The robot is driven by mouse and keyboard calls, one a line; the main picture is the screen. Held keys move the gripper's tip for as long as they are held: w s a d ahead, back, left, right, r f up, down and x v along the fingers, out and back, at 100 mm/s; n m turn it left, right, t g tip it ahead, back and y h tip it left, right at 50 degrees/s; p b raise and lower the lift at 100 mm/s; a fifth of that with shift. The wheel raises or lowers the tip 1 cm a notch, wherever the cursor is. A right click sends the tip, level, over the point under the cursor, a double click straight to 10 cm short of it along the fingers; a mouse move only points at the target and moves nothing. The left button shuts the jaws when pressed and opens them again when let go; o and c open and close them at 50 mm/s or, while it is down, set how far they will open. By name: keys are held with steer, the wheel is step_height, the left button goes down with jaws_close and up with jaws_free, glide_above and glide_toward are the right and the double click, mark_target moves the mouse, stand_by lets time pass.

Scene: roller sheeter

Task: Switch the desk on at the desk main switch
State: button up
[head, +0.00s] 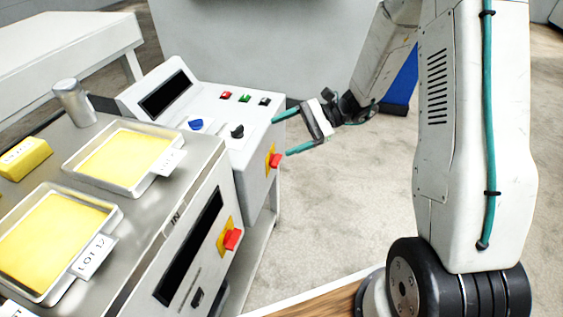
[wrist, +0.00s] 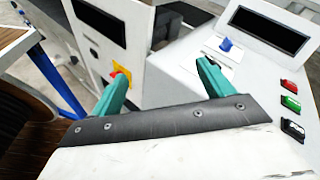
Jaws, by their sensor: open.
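The control desk (head: 215,105) is a white console with a sloped panel; it also fills the right of the wrist view (wrist: 265,75). In the head view, the desk main switch (head: 275,160) is a red handle on a yellow plate on the desk's front face. My gripper (head: 281,138) is open and empty in front of that face, its lower finger close to the switch; contact cannot be told. In the wrist view, the teal fingers (wrist: 160,70) are spread apart. A red handle on yellow (wrist: 120,70) shows behind the left finger; which switch it is cannot be told surely.
A similar red switch (head: 231,239) sits on the neighbouring machine's front. The desk carries a blue knob (head: 196,125), a black knob (head: 237,131), and red (head: 226,95), green (head: 245,98) and black (head: 264,101) buttons. Trays of yellow sheets (head: 170,165) lie left. Floor before the desk is clear.

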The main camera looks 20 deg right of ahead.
steer(key=w+d+f+m+t+y, duration=0.1)
steer(key=w+d+f+m+t, duration=0.15)
steer(key=f, duration=0.35)
steer(key=w+d+f+m+t, duration=0.2)
steer(key=w+f+m+t, duration=0.15)
steer(key=f, duration=0.25)
steer(key=m+t+h, duration=0.2)
steer(key=m+t, duration=0.2)
steer(key=m, duration=0.2)
glide_toward(275, 161)
steer(key=w+f, duration=0.1)
steer(key=x, duration=0.7)
steer(key=shift+w, duration=0.2)
steer(key=shift+a+r, duration=0.1)
steer(key=c, duration=1)
